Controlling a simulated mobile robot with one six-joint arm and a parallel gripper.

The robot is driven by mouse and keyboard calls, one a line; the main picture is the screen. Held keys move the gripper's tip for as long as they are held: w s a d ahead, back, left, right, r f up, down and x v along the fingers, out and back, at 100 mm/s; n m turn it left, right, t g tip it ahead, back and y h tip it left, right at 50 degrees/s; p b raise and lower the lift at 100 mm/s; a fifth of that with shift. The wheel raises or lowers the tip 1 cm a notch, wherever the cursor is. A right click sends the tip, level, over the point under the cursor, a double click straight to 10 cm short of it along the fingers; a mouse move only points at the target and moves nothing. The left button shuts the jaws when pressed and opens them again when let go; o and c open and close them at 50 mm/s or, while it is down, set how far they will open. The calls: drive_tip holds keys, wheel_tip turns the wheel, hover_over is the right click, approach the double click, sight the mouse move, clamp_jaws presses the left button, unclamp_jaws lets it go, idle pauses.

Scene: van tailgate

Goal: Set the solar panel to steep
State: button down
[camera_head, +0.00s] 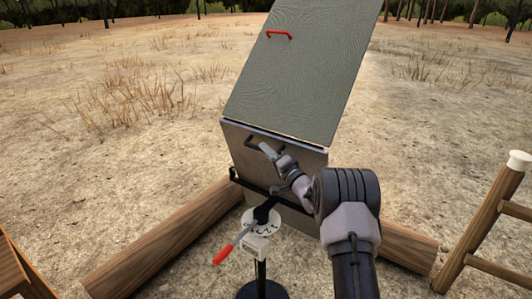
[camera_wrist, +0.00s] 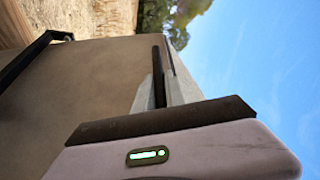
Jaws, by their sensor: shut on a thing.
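A large tilted grey panel (camera_head: 303,70) with a small red handle (camera_head: 278,35) rises steeply from the top of a grey box (camera_head: 245,160). I cannot tell whether this is the solar panel; no cells show on it. My gripper (camera_head: 268,150) is at the box's upper front, shut on a dark handle (camera_head: 251,141). In the wrist view, the dark handle (camera_wrist: 157,60) lies between the two pale fingers of my gripper (camera_wrist: 156,92). The handle is partly hidden by the fingers. A stand with a round white marked dial (camera_head: 262,220) and a red-gripped lever (camera_head: 235,246) stands in front.
A dark rail (camera_head: 233,175) runs across the box's lower front. Logs lie at left (camera_head: 165,240) and right (camera_head: 408,247). A wooden ladder-like frame (camera_head: 482,228) stands at far right, and a wooden piece (camera_head: 15,268) at lower left. Dry open ground (camera_head: 80,120) lies beyond.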

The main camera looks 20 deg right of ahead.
drive_tip(key=shift+d+r, duration=0.15)
drive_tip(key=shift+r, duration=0.1)
drive_tip(key=c, duration=1.8)
unclamp_jaws()
drive_tip(key=shift+w, duration=0.1)
drive_tip(key=o, duration=0.4)
drive_tip(key=shift+d+f, duration=0.1)
drive_tip(key=shift+d, duration=0.05)
drive_tip(key=p+v, duration=0.3)
drive_tip(key=v, duration=1.4)
drive_tip(key=shift+s+f, duration=0.15)
drive_tip(key=shift+s, duration=0.05)
